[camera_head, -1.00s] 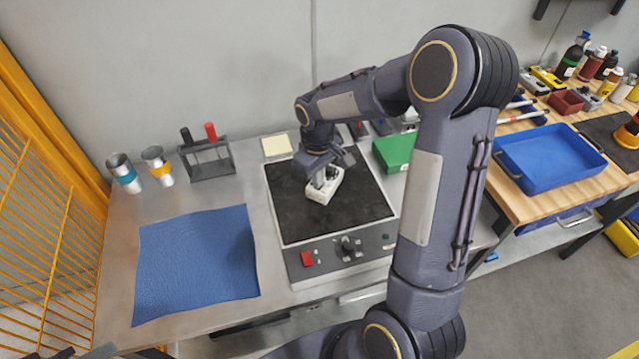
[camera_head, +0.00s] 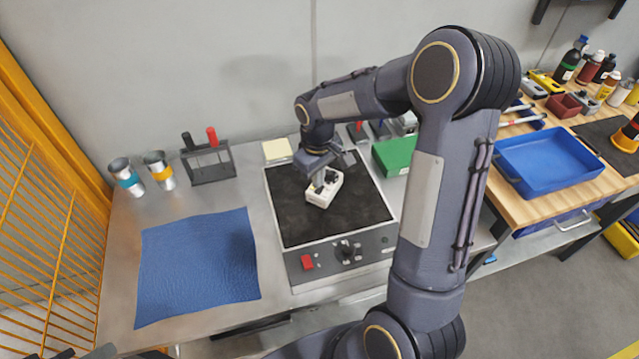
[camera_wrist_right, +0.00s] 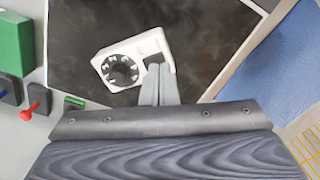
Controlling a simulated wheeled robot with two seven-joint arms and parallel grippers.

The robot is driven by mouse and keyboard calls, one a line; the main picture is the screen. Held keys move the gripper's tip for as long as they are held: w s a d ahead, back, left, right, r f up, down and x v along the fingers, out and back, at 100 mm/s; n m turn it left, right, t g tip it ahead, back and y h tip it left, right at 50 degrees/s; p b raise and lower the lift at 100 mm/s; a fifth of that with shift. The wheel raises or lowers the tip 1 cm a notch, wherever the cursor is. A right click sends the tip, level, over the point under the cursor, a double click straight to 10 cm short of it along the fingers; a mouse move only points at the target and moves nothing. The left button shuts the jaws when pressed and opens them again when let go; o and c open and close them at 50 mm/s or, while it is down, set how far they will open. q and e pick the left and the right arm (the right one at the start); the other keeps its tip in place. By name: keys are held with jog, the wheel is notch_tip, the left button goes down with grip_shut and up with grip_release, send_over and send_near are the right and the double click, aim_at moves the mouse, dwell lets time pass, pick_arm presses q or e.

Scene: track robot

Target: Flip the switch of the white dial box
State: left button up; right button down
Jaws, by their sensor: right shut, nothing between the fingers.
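The white dial box (camera_head: 322,196) lies on the black top of the hotplate-like unit (camera_head: 300,222). It also shows in the right wrist view (camera_wrist_right: 124,54), with its round black dial facing up. My right gripper (camera_head: 318,186) is shut and empty, its fingertips at one end of the box, beside the dial. In the right wrist view the shut fingers (camera_wrist_right: 158,74) overlap the end of the box, so the switch there is hidden. I cannot tell whether the fingers touch it. My left gripper is not in view.
A green box (camera_head: 394,154) stands right of the black top. A rack (camera_head: 208,162), metal cups (camera_head: 160,170) and a blue cloth (camera_head: 196,264) are to the left. A blue tray (camera_head: 548,162) sits on the wooden bench at right. The black top is otherwise clear.

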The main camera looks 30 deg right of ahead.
aim_at(319, 192)
jog(key=shift+r+p, duration=1.55)
jog(key=shift+r, duration=0.8)
jog(key=s+a+r+m+t+y, duration=0.2)
jog(key=s+r, duration=0.7)
jog(key=s, duration=0.1)
jog(key=s+a+r+m+t+y, duration=0.1)
jog(key=s+a, duration=0.4)
jog(key=s, duration=0.7)
jog(key=r+m+t, duration=0.1)
jog(key=m+t, duration=0.1)
jog(key=shift+a+t+y, duration=0.15)
jog(key=shift+t+y, duration=0.15)
jog(key=shift+y, duration=0.1)
